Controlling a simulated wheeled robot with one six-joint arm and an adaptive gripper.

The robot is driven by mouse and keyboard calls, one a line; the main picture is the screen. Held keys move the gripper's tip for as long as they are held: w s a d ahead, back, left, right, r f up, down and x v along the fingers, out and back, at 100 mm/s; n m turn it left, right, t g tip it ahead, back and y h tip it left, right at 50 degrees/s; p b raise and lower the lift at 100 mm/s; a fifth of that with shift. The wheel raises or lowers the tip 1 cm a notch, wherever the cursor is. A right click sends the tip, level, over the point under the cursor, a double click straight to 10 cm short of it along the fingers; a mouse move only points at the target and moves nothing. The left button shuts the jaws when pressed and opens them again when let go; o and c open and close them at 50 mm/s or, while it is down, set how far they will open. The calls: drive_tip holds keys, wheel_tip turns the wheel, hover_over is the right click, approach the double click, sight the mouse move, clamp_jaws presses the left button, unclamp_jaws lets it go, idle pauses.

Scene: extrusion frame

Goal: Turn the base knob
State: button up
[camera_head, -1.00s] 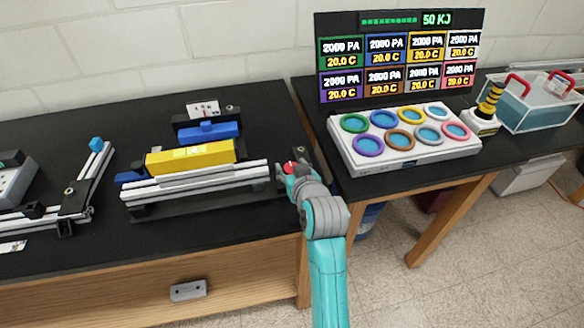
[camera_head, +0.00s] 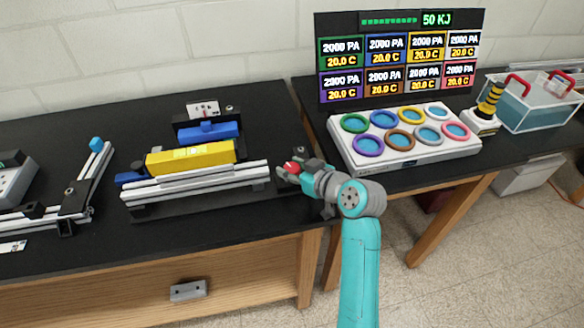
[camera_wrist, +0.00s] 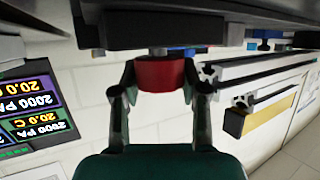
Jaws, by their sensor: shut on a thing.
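The base knob is red. It shows in the head view (camera_head: 291,167) at the right end of the extrusion frame (camera_head: 200,188), and in the wrist view (camera_wrist: 161,74) at the middle. My gripper (camera_head: 298,172) reaches the knob from the right in the head view. In the wrist view its two fingers (camera_wrist: 160,92) stand on either side of the knob and are shut on it. The frame carries a yellow block (camera_head: 190,157) with a blue block (camera_head: 208,131) behind it. In the head view my gripper partly hides the knob's mount.
A white panel with coloured rings (camera_head: 404,160) stands on the right-hand table, with a display screen (camera_head: 400,55) behind it. Another rail assembly (camera_head: 85,190) with a blue knob lies at the left. The black table top (camera_head: 60,255) is clear in front.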

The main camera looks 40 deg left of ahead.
drive_tip(key=n+g, duration=0.6)
drive_tip(key=g, duration=0.1)
drive_tip(key=shift+g, duration=0.3)
drive_tip(key=n+g+h, duration=0.2)
drive_tip(key=n+g, duration=0.2)
drive_tip(key=shift+h, duration=0.3)
drive_tip(key=shift+n+g+h, duration=0.7)
drive_tip(key=shift+n, duration=0.3)
drive_tip(key=shift+f+n+h, duration=0.1)
drive_tip(key=shift+n+h, duration=0.2)
drive_tip(key=o, duration=1.2)
drive_tip(key=shift+c, duration=0.2)
